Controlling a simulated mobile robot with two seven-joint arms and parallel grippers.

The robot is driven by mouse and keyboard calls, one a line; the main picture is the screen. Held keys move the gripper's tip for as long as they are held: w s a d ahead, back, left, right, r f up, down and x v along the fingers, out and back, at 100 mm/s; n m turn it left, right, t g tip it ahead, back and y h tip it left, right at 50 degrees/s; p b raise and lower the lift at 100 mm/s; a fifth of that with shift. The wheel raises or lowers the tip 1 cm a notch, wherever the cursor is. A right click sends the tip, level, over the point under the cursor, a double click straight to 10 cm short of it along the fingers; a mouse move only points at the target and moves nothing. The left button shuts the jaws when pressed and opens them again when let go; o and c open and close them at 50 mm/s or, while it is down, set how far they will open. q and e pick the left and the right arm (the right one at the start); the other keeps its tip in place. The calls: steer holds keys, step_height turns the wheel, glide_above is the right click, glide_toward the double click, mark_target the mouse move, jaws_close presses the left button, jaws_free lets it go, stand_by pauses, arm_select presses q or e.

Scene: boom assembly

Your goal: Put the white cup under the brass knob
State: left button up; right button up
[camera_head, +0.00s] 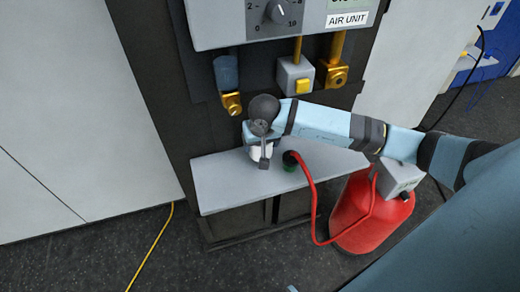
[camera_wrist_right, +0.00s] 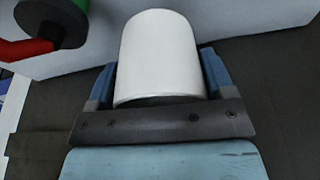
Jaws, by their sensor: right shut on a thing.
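The white cup (camera_wrist_right: 158,55) is between the two fingers of my right gripper (camera_wrist_right: 160,75), which is shut on it. In the head view the cup (camera_head: 256,154) is mostly hidden behind the gripper (camera_head: 262,150), over the grey shelf (camera_head: 225,185). I cannot tell whether the cup touches the shelf. A brass knob (camera_head: 232,103) sits below a blue cylinder, up and left of the cup. Another brass fitting (camera_head: 335,75) hangs farther right, under the air unit. My left gripper is not in view.
A red hose with a dark green end (camera_head: 291,158) lies close right of the gripper and runs to a red tank (camera_head: 370,215). A grey box with a yellow button (camera_head: 301,86) is above my arm. The shelf's left part is clear.

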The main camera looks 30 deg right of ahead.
mark_target(260, 152)
step_height(260, 152, down, 4)
steer(key=shift+s+r, duration=0.1)
steer(key=shift+w+f, duration=0.25)
steer(key=shift+w, duration=0.05)
steer(key=shift+f, duration=0.2)
steer(key=o, duration=0.9)
